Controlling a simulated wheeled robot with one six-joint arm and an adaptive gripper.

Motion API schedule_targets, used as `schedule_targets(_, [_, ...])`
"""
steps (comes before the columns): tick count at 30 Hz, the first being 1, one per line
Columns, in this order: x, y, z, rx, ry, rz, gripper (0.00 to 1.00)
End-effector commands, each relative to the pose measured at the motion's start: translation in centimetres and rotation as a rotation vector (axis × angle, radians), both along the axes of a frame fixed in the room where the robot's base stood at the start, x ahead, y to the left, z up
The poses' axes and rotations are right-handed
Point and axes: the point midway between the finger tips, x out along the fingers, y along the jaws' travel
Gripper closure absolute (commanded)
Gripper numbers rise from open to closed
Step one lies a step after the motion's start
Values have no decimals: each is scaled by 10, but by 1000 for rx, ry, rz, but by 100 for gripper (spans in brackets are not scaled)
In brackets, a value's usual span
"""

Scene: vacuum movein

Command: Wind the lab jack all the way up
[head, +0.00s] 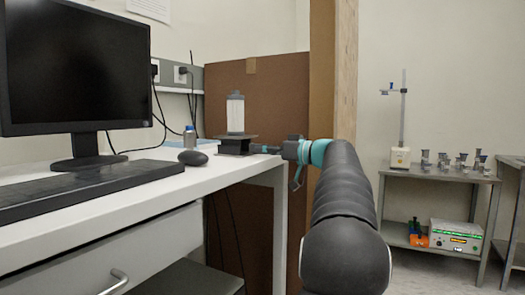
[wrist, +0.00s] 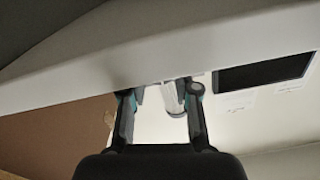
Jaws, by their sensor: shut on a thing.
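The lab jack (head: 234,147) stands on the white desk near its right end, a low dark stand with a flat top plate. The plate looks level, with a small gap above the base. A pale, clear-walled cylinder (head: 235,114) stands upright on the plate. My gripper (head: 277,150) reaches in from the right at the height of the jack and is shut on the jack's knob (head: 264,149). In the wrist view, which is upside down, my gripper's fingers (wrist: 160,90) stand apart, with the pale cylinder (wrist: 172,98) seen between them. The knob is not clear there.
A monitor (head: 76,70), a keyboard (head: 80,186), a mouse (head: 193,157) and a small bottle (head: 189,137) are on the desk (head: 150,203) left of the jack. A brown panel (head: 245,90) stands behind. A metal side table (head: 440,176) with lab items is at the right.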

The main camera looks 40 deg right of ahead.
Motion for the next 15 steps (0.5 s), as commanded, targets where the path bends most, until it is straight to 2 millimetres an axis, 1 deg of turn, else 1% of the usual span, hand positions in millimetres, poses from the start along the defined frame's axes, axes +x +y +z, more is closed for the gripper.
schedule_targets(5, [0, 0, 1, -2, -1, -1, 100])
schedule_targets(6, [0, 0, 1, -2, -1, -1, 60])
schedule_targets(8, [0, 0, 1, -2, -1, -1, 45])
schedule_targets(15, [0, 0, 0, -2, -2, -1, 44])
